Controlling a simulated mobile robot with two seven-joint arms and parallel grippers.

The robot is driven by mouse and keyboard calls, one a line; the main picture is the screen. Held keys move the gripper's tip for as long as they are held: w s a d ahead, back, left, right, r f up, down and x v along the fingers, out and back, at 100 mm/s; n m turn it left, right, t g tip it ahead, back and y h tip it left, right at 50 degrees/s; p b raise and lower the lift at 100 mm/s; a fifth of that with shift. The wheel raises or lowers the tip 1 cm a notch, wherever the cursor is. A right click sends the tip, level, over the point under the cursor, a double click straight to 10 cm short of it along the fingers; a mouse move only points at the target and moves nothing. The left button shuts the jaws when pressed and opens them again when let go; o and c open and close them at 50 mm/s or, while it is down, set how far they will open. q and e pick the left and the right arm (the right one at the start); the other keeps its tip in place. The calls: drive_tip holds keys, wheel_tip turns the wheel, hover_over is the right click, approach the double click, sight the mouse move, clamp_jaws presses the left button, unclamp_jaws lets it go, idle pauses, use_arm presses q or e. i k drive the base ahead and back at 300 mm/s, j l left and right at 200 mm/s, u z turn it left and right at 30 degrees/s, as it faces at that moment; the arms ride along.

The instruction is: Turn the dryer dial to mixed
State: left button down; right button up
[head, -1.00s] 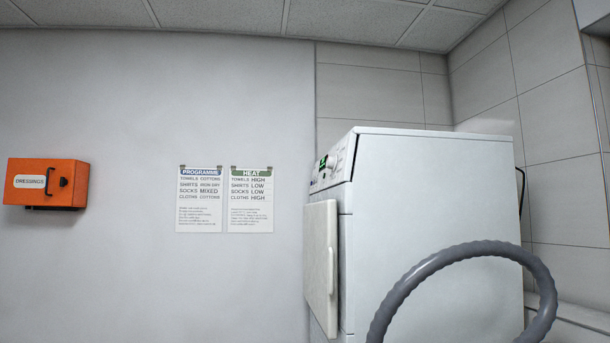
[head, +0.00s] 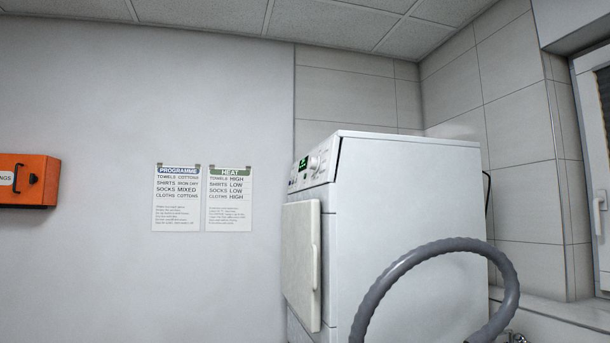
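The white dryer (head: 415,215) stands right of centre in the head view, seen mostly from its side. Its control panel (head: 308,173) faces left at a steep angle, with a small green-lit display (head: 303,165). The round dial (head: 314,162) shows on the panel beside the display. Its setting is too small to read. The dryer's pale door (head: 302,262) is closed or nearly so. The programme sheet (head: 177,198) on the wall lists socks as mixed. Neither of my grippers is in view.
A heat sheet (head: 229,199) hangs beside the programme sheet. An orange dressings box (head: 28,181) is on the wall at the far left. A grey corrugated hose (head: 440,245) arches in front of the dryer's side. A window (head: 598,180) is at the far right.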

sight(314, 163)
drive_tip(key=i+j+z, duration=0.15)
drive_tip(key=i+j, duration=0.2)
drive_tip(key=i+j+z, duration=0.15)
drive_tip(key=i+j, duration=0.2)
drive_tip(key=i+j+z, duration=0.1)
drive_tip(key=i+j, duration=0.2)
drive_tip(key=j, duration=0.15)
drive_tip(key=i+j+z, duration=0.15)
drive_tip(key=i+j, duration=0.15)
drive_tip(key=i+j+z, duration=0.15)
drive_tip(key=j, duration=0.45)
drive_tip(key=i, duration=0.1)
